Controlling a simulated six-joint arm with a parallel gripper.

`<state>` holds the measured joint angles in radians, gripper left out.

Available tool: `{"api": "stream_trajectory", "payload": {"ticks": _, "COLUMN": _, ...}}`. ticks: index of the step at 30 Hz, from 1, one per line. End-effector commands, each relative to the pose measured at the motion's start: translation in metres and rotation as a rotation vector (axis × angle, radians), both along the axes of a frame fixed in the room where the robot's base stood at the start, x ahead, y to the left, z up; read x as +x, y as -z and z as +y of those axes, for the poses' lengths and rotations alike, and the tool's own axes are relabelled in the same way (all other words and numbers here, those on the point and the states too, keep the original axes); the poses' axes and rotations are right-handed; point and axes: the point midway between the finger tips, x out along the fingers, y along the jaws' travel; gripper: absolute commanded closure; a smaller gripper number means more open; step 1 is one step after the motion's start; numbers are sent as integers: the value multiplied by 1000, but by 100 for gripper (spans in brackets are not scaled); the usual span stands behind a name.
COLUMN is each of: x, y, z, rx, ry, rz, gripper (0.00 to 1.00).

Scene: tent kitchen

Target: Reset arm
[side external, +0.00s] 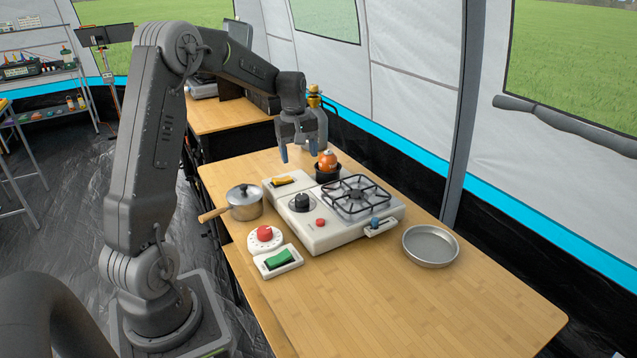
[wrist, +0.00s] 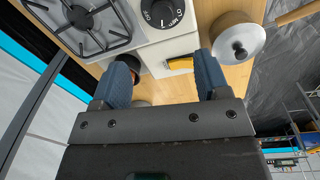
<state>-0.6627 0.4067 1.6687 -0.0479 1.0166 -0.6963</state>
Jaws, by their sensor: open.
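My gripper (side external: 299,152) is open and empty, raised above the far part of the wooden table. Its two blue fingertips point down and stand apart. In the wrist view the gripper (wrist: 168,85) also shows open, with bare table and a yellow switch (wrist: 183,63) seen between and beyond its fingers. My gripper touches nothing that I can see. The camp stove (side external: 325,236) stands in front of it on the table, with a black burner grate (side external: 357,194). A dark pot with an orange object (side external: 327,162) in it stands close to the gripper's right finger in the side view.
A lidded saucepan (side external: 245,205) stands left of the stove, its handle over the table edge. A round metal pan (side external: 430,246) lies at the right. The table's near right (side external: 440,310) is clear.

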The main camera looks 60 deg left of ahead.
Motion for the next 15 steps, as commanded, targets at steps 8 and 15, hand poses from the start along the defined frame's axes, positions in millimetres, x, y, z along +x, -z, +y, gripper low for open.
{"api": "stream_trajectory", "payload": {"ticks": 8, "x": -25, "y": -68, "z": -112, "rx": 105, "ry": 397, "rz": -101, "gripper": 31}}
{"api": "stream_trajectory", "payload": {"ticks": 15, "x": -87, "y": -100, "z": -207, "rx": 218, "ry": 809, "rz": -205, "gripper": 31}}
